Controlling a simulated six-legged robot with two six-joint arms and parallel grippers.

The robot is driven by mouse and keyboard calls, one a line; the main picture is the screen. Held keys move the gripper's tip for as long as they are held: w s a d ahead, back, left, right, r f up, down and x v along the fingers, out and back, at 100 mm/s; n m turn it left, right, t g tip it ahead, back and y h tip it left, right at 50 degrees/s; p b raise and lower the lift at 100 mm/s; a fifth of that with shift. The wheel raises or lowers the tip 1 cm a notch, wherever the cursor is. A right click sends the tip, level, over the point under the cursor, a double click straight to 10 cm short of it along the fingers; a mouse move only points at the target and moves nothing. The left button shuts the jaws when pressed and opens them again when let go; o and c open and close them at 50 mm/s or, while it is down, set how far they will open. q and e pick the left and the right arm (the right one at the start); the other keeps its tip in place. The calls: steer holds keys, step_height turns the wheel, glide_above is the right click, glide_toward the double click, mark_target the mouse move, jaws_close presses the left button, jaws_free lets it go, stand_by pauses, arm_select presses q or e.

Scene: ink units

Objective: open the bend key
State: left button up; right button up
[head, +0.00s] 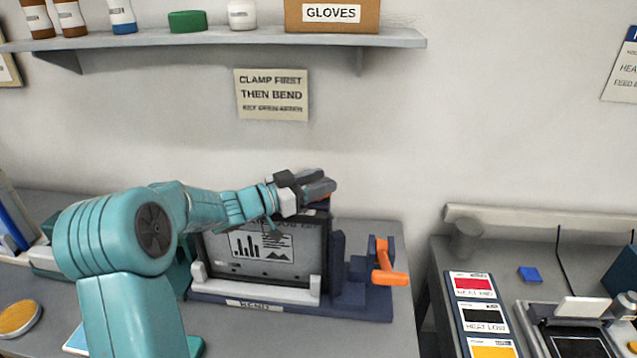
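The bend unit (300,300), a dark blue base labelled BEND, stands on the grey bench and holds a dark panel (262,268) with a printed chart sheet. An orange handle (390,277) sticks out at the unit's right end. A second small orange part shows just under my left gripper (322,186), at the panel's top right corner. I cannot tell which orange part is the bend key. My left gripper is over that corner, its fingers pointing right; they hide much of the part, and whether they touch it is unclear. My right gripper is out of view.
A wall sign (271,95) reads CLAMP FIRST THEN BEND. A shelf (215,42) with bottles and a GLOVES box (332,14) hangs above. Right of a gap is another bench with colour cards (480,317) and a blue block (530,274).

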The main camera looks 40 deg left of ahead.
arm_select(q)
steer(key=shift+f, duration=0.1)
steer(key=b+v, duration=0.4)
steer(key=v, duration=1.2)
